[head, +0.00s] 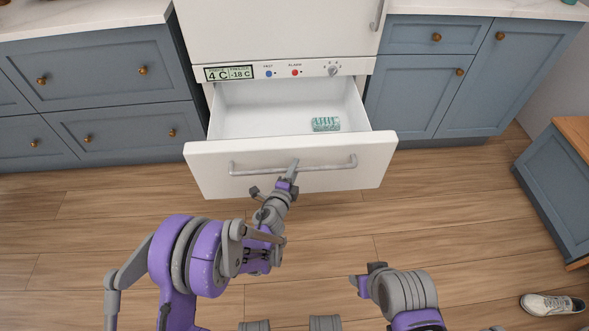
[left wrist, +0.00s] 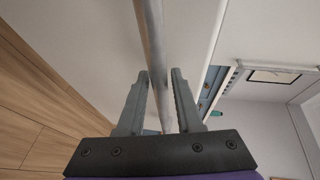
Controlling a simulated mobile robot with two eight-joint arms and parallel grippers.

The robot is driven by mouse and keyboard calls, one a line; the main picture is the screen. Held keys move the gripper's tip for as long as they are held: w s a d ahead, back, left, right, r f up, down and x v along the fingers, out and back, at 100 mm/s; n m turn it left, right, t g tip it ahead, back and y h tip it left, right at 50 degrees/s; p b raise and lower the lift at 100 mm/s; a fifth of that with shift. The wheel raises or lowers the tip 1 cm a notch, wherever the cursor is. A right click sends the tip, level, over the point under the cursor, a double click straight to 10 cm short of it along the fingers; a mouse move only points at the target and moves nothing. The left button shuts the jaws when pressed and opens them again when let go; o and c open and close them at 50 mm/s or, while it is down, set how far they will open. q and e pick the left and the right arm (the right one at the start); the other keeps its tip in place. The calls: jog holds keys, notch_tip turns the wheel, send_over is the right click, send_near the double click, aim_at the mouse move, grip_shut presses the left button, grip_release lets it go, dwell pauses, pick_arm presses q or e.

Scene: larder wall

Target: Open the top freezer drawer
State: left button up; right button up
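The top freezer drawer (head: 222,168) is white and stands pulled well out below the fridge's control panel, its inside showing from above. Its grey bar handle (head: 334,164) runs across the front, and it also shows in the left wrist view (left wrist: 152,40). My left gripper (head: 293,168) is at the middle of the handle. In the left wrist view my left gripper (left wrist: 160,75) has its fingers spread on both sides of the bar, with a narrow gap showing. My right gripper (head: 366,276) is low over the floor, away from the drawer; its finger opening is unclear.
A small teal-and-white item (head: 325,124) lies inside the drawer at the right. Blue cabinets (head: 105,75) flank the fridge. A blue cabinet with a wooden top (head: 565,180) stands at right, with a white shoe (head: 552,304) near it. The wooden floor before the drawer is clear.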

pick_arm(q)
jog(key=shift+o, duration=1)
jog(key=v, duration=1)
jog(key=shift+s+r, duration=0.15)
jog(key=shift+s, duration=0.2)
jog(key=shift+a, duration=0.15)
